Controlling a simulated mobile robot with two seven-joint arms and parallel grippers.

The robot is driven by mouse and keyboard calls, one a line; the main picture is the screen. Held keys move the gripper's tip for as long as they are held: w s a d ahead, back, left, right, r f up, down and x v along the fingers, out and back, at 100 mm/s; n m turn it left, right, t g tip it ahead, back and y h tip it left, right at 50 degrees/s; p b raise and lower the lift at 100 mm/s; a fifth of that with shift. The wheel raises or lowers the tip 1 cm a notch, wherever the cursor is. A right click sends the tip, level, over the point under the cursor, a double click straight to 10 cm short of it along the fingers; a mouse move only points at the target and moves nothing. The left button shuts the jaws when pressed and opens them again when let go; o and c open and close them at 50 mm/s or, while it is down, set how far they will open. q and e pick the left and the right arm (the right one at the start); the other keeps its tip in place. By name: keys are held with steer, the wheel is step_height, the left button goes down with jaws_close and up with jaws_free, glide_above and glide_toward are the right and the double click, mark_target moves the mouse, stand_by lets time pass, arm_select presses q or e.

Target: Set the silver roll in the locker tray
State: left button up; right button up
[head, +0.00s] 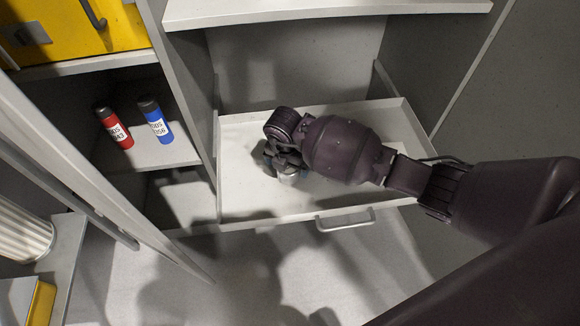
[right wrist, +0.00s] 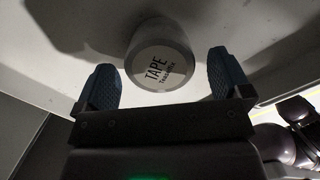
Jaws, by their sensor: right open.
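The silver roll (right wrist: 160,62), a short cylinder with a white "TAPE" label, is inside the pulled-out locker tray (head: 262,222). In the head view only a small pale part of the roll (head: 288,179) shows below my right gripper (head: 275,160), which hides the rest. In the right wrist view the roll lies between the two blue-grey fingers of my right gripper (right wrist: 165,82), with a gap on either side. The gripper is open. The tray floor is behind the roll in that view. My left gripper is out of view.
A red can (head: 115,128) and a blue can (head: 155,121) stand on the shelf left of the tray. A yellow box (head: 75,30) is above them. An open door (head: 95,165) slants across the left. The tray's left and right parts look empty.

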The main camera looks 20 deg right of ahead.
steer(key=r+p, duration=0.1)
steer(key=r, duration=0.5)
steer(key=r+p, duration=0.1)
steer(key=r, duration=0.1)
steer(key=shift+s+a+r+p, duration=0.25)
steer(key=shift+a+r+p, duration=0.1)
steer(key=shift+a+r, duration=0.05)
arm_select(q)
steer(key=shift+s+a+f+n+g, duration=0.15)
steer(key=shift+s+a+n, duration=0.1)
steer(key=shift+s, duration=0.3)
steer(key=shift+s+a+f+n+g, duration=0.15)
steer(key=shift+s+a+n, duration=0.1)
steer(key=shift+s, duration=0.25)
arm_select(e)
steer(key=shift+r, duration=0.15)
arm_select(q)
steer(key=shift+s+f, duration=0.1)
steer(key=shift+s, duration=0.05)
arm_select(e)
steer(key=shift+s, duration=0.1)
